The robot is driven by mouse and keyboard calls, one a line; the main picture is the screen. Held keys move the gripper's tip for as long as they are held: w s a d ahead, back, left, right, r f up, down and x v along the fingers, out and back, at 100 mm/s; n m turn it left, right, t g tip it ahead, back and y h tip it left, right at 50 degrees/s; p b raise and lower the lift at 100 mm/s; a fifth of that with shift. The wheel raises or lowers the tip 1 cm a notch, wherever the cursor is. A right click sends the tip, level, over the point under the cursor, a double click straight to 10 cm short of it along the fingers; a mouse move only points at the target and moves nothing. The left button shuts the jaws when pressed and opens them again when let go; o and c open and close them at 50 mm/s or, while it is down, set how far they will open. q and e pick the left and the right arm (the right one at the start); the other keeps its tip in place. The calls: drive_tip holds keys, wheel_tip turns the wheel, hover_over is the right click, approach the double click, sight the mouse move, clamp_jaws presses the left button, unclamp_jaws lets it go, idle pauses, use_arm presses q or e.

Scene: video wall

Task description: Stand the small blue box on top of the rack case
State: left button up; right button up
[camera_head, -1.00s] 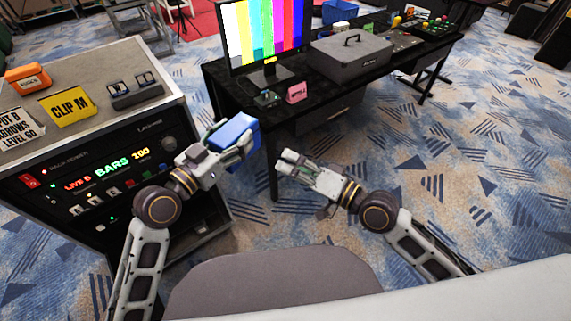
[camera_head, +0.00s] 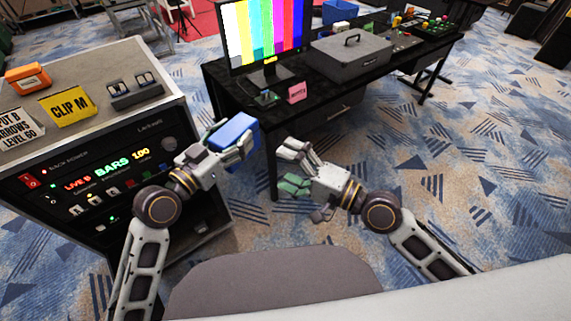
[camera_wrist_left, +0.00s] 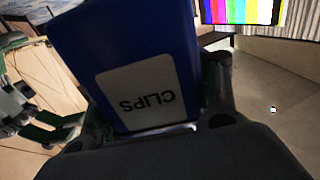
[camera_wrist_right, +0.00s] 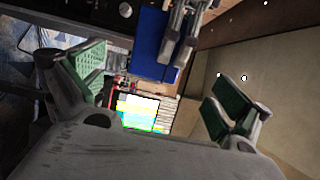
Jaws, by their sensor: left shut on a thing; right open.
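The small blue box (camera_head: 233,131) is held by my left gripper (camera_head: 228,146), beside the rack case's right edge and apart from its top. In the left wrist view the blue box (camera_wrist_left: 125,60) fills the middle, with a white label reading CLIPS upside down. The rack case (camera_head: 110,150) stands at the left, with a grey top and a lit front panel. My right gripper (camera_head: 292,168) is open and empty, right of the blue box. In the right wrist view its green-padded fingers (camera_wrist_right: 155,85) are spread, with the blue box (camera_wrist_right: 152,50) beyond them.
On the rack case's top are an orange case (camera_head: 27,78), a yellow CLIP M card (camera_head: 70,106), a white card (camera_head: 17,127) and a grey twin holder (camera_head: 136,91). A black desk (camera_head: 290,100) carries a monitor (camera_head: 262,35), a pink card (camera_head: 297,92) and a grey box (camera_head: 350,56).

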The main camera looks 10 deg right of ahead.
sight(247, 159)
drive_tip(key=shift+w+a, duration=0.15)
drive_tip(key=shift+x, duration=5.8)
drive_tip(key=shift+c, duration=0.3)
drive_tip(key=c, duration=1)
drive_tip(key=o, duration=1.1)
drive_tip(key=shift+c, duration=0.2)
drive_tip(key=v, duration=1.2)
